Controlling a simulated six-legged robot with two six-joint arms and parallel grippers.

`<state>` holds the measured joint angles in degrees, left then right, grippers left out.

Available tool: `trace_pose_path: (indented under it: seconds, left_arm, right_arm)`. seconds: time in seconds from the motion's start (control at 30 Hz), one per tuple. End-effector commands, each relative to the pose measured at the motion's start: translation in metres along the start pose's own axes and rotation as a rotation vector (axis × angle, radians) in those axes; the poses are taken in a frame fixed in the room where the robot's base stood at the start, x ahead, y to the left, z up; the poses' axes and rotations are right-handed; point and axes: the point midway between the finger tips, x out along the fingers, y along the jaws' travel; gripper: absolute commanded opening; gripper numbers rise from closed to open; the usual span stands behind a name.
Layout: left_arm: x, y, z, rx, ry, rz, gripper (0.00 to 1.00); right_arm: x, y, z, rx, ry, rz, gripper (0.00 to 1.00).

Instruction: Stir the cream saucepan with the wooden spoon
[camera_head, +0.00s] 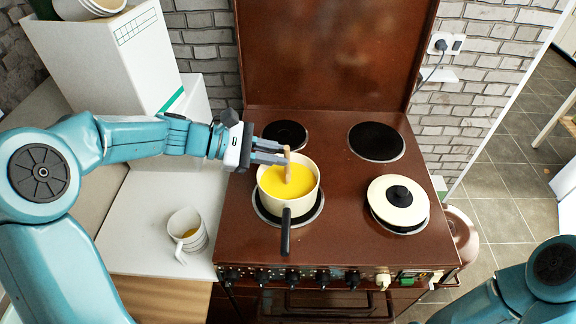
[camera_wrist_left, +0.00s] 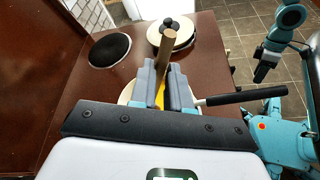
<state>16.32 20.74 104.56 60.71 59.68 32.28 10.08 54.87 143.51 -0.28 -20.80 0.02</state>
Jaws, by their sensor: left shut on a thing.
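The cream saucepan (camera_head: 313,203) stands on the front left hotplate and holds a smooth yellow liquid (camera_head: 283,186). Its black handle (camera_head: 285,232) points to the front; in the left wrist view the handle (camera_wrist_left: 240,96) points right. My left gripper (camera_head: 285,155) reaches over the pan's back rim, its fingers shut on the wooden spoon (camera_head: 288,172). The spoon stands roughly upright, its lower end in the liquid, where its bowl is hidden. In the left wrist view the spoon's handle (camera_wrist_left: 166,52) rises between the fingers (camera_wrist_left: 163,84).
The two back hotplates (camera_head: 376,141) are bare. A white jug (camera_head: 187,231) stands on the counter left of the brown stove (camera_head: 345,230). White boxes (camera_head: 105,55) stand behind my left arm.

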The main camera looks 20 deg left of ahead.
Motion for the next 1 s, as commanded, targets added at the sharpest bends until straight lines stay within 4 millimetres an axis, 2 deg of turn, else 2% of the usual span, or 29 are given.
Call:
trace_pose_path:
  seconds: [0.8, 1.0]
  left_arm:
    - [-0.027, 0.001, 0.065, 0.0, 0.0, 0.0, 0.0]
    - [-0.03, 0.001, 0.073, 0.0, 0.0, 0.0, 0.0]
  right_arm:
    - [-0.041, -0.015, 0.001, 0.0, 0.0, 0.0, 0.43]
    - [-0.045, -0.016, 0.001, 0.0, 0.0, 0.0, 0.43]
